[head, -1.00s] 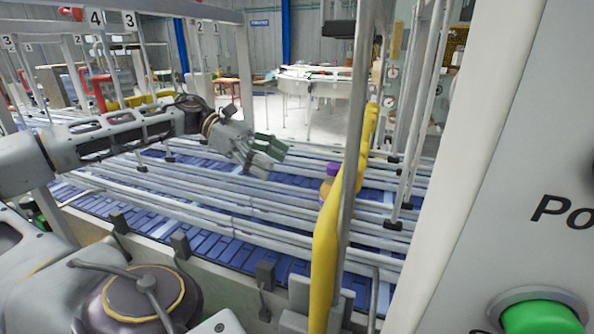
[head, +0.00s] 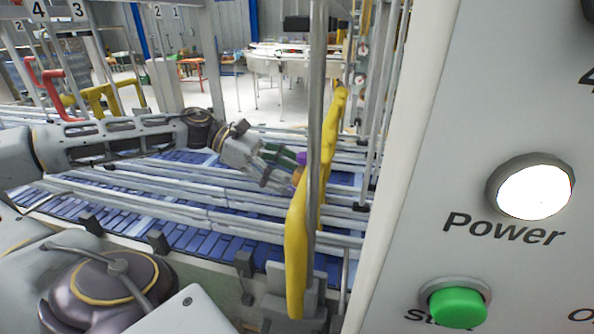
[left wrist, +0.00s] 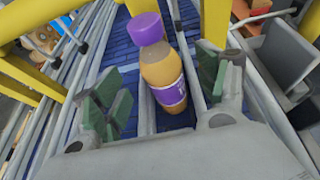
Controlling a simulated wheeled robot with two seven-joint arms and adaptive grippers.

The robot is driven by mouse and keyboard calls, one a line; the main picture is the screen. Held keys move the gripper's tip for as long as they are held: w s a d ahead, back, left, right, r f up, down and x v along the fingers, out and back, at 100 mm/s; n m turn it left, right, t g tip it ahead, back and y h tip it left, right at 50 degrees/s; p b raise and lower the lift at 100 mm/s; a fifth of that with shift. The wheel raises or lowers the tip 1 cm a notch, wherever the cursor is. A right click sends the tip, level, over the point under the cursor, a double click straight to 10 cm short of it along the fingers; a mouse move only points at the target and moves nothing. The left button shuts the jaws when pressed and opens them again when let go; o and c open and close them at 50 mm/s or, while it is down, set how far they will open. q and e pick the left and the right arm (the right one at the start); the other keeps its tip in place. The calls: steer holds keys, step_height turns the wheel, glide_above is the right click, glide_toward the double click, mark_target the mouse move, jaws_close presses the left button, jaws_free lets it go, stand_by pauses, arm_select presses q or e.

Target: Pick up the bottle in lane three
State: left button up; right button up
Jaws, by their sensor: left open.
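The bottle (left wrist: 160,71) stands in a blue conveyor lane between rails in the left wrist view. It has a purple cap, orange contents and a purple label. My left gripper (left wrist: 163,95) is open, with one green-padded finger on each side of the bottle and gaps showing between pads and bottle. In the head view the left gripper (head: 283,167) reaches over the lanes. The bottle (head: 298,175) shows there only in part, behind the yellow guard and post. My right gripper is not in view.
A yellow guard (head: 296,250) and a grey post (head: 315,100) stand close to the right of the left gripper. Metal rails (head: 150,198) divide the blue lanes. A panel with a green button (head: 457,307) and lit Power lamp (head: 533,191) fills the right.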

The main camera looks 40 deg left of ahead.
mark_target(297, 175)
arm_select(q)
steer(key=shift+p+x, duration=0.4)
steer(key=shift+x, duration=1.15)
steer(key=shift+c, duration=0.5)
steer(key=c, duration=1.2)
